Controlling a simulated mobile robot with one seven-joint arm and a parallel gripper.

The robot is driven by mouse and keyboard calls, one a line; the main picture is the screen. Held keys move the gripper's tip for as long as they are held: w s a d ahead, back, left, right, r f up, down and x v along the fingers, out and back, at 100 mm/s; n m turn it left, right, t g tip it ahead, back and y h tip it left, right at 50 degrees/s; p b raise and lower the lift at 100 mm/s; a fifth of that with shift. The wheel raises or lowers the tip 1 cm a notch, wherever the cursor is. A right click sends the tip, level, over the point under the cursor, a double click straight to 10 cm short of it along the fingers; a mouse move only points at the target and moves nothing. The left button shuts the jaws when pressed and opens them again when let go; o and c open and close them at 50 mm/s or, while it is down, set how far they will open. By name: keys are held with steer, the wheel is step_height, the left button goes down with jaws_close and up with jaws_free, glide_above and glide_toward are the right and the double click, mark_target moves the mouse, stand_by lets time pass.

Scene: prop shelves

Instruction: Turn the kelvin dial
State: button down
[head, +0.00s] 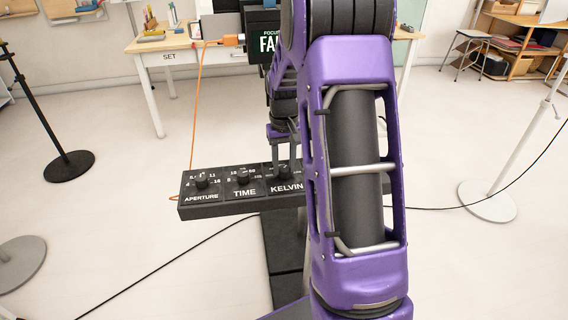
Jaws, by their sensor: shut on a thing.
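A black control box (226,208) stands in the middle of the head view, with labelled dials along its top. The kelvin dial (284,173) is the third from the left, above the word KELVIN. My gripper (284,160) comes down on the kelvin dial from above, its fingers shut on the knob. The knob is partly hidden by the fingers, so its pointer cannot be read. The aperture dial (201,181) and the time dial (242,178) are to the left, clear of the gripper. My purple arm hides the right part of the box.
A desk (190,41) with a SET label and a dark screen (262,45) stands behind. An orange cable (196,110) runs down to the box. Stands with round bases (68,166) are at left and right. A black cable crosses the open floor.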

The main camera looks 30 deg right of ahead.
mark_target(284, 167)
steer(key=shift+c, duration=2.4)
jaws_free()
steer(key=shift+r, duration=0.1)
step_height(284, 167, up, 17)
steer(key=p, duration=0.2)
steer(key=shift+r+p, duration=0.15)
steer(key=shift+p, duration=0.15)
